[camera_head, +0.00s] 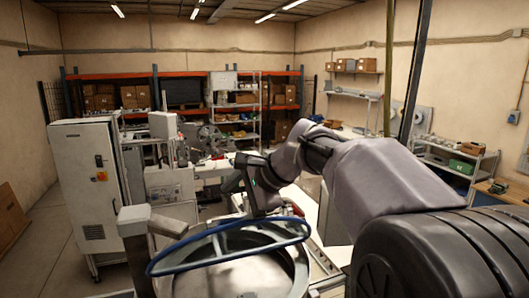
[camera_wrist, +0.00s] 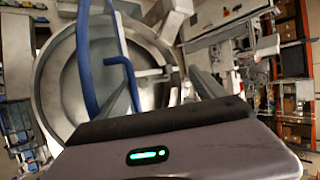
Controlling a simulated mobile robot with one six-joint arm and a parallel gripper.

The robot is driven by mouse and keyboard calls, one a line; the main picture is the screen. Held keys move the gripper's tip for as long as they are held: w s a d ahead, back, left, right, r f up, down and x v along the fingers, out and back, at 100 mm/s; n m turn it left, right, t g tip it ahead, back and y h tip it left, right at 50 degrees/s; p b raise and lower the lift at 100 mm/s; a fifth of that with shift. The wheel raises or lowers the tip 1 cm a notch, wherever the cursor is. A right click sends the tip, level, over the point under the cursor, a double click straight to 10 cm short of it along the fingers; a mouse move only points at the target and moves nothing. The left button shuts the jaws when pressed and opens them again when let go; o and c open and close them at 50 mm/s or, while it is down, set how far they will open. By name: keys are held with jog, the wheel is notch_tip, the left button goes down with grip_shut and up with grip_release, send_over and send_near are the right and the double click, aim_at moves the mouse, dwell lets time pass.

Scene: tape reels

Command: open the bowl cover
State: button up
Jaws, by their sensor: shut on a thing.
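The bowl cover (camera_head: 187,239) is a blue-rimmed ring with a see-through middle, above a round steel bowl (camera_head: 300,274) at the bottom of the head view. The cover looks tilted up from the bowl, with the bowl's inside showing through and below it. In the wrist view the blue rim (camera_wrist: 86,60) runs nearly edge-on across the steel bowl (camera_wrist: 52,82), and a blue handle-like piece (camera_wrist: 127,76) juts out near the fingers. My gripper (camera_head: 265,213) is at the cover's far edge, shut on the cover; the exact contact is hard to make out.
A grey post with a box-shaped head (camera_head: 147,220) stands just left of the bowl. A white cabinet (camera_head: 88,180) is further left. A bench with reels and machines (camera_head: 205,140) lies behind. Open floor shows at the left.

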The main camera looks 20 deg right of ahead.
jog(key=shift+o, duration=1)
jog(key=shift+d+r, duration=0.15)
jog(key=shift+r, duration=0.45)
jog(key=shift+d+r, duration=0.15)
jog(key=shift+r, duration=0.4)
jog(key=shift+o, duration=0.8)
jog(key=shift+v, duration=1.05)
jog(key=v, duration=0.4)
jog(key=shift+s+d, duration=0.3)
jog(key=shift+d, duration=0.2)
jog(key=c, duration=1)
jog(key=d+r, duration=0.1)
jog(key=r, duration=0.2)
jog(key=s+d+r, duration=0.1)
jog(key=r, duration=0.2)
jog(key=s+d+r, duration=0.1)
jog(key=r, duration=0.2)
jog(key=shift+s+d, duration=0.2)
jog(key=shift+s, duration=0.05)
jog(key=shift+s, duration=0.15)
jog(key=v, duration=1.1)
jog(key=shift+s+d+r, duration=0.25)
